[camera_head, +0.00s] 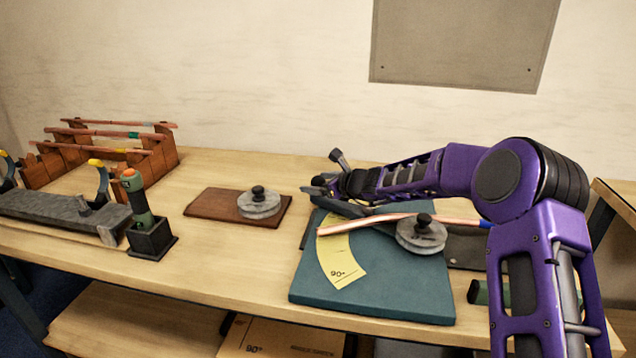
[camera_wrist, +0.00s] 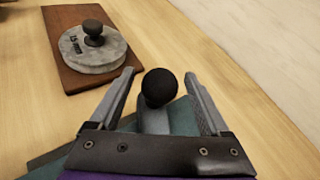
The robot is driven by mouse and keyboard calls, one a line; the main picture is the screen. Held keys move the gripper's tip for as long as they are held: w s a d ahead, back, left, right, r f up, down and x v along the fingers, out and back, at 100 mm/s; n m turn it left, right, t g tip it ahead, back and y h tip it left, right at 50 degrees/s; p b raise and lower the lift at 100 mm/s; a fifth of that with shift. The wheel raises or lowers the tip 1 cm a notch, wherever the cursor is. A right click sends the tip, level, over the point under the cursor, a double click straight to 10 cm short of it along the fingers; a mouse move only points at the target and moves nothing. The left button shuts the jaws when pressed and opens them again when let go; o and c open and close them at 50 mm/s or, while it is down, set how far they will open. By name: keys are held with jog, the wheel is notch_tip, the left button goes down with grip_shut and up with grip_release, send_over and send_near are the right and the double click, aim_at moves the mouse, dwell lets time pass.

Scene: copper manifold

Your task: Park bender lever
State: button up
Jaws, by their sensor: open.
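The bender is a teal base plate (camera_head: 375,298) with a grey former disc (camera_head: 421,238) topped by a black knob. A yellow 90° scale (camera_head: 340,262) lies on the plate, and a copper tube (camera_head: 372,224) runs across to the disc. A dark grey lever (camera_head: 352,208) reaches towards the plate's back left corner. In the wrist view, the lever's black ball knob (camera_wrist: 160,87) sits between the open fingers of my gripper (camera_wrist: 160,74), with gaps showing on both sides. In the head view my gripper (camera_head: 318,187) is at the lever's far end, partly hiding it.
A brown board (camera_head: 205,204) with another grey disc (camera_head: 258,206) lies left of the bender. A green tool with an orange top (camera_head: 136,200) stands in a black holder, beside a grey fixture (camera_head: 60,210) and a wooden tube rack (camera_head: 160,162). Bare wood separates them.

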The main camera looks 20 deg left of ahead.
grip_shut()
dwell(0.4)
